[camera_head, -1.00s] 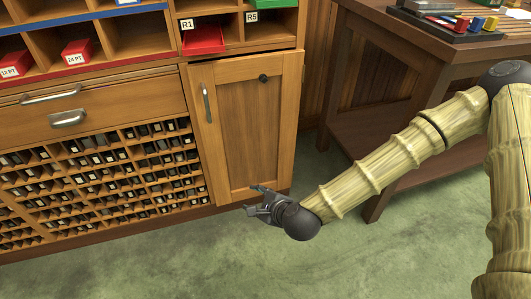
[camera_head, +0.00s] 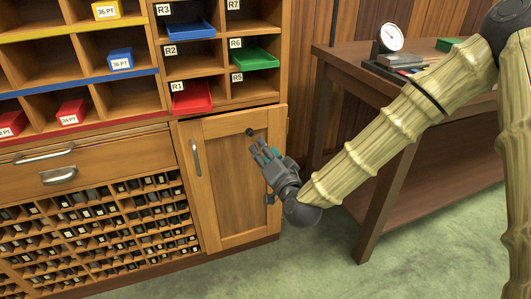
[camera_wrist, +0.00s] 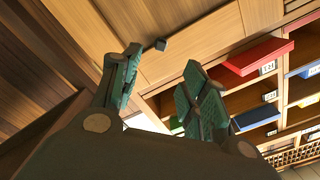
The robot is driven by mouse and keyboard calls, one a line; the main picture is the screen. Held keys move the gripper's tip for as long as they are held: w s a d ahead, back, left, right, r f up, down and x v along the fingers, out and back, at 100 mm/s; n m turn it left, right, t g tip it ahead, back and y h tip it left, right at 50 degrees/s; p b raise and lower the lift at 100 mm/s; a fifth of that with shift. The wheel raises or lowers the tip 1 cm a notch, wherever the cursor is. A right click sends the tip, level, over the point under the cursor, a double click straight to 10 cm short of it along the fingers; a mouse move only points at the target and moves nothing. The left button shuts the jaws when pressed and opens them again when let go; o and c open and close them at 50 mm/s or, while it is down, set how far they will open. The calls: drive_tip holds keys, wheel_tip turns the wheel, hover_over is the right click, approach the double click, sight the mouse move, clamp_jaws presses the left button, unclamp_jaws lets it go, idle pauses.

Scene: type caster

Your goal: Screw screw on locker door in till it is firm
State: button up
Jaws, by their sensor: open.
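The locker door (camera_head: 218,188) is a wooden panelled door with a metal handle (camera_head: 196,158) on its left side. A small dark screw (camera_head: 250,132) sticks out near the door's top right corner. It also shows in the wrist view (camera_wrist: 160,44) as a dark block standing out from the wood. My gripper (camera_head: 264,154) is open and empty in front of the door, its fingers pointing up, a little below the screw. In the wrist view my gripper (camera_wrist: 162,62) has its two fingers apart, and the screw appears just beyond the gap between their tips. I see no contact.
Cubbyholes with coloured trays stand above the door, including a red tray (camera_head: 191,97) and a green tray (camera_head: 254,59). A case of small compartments (camera_head: 90,232) is to the left. A wooden table (camera_head: 375,170) with a dial gauge (camera_head: 391,38) stands at the right.

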sight(252, 133)
drive_tip(key=b+x, duration=0.2)
drive_tip(key=x, duration=0.8)
drive_tip(key=shift+w+a+f, duration=0.1)
drive_tip(key=shift+w+f, duration=0.05)
drive_tip(key=shift+w, duration=0.05)
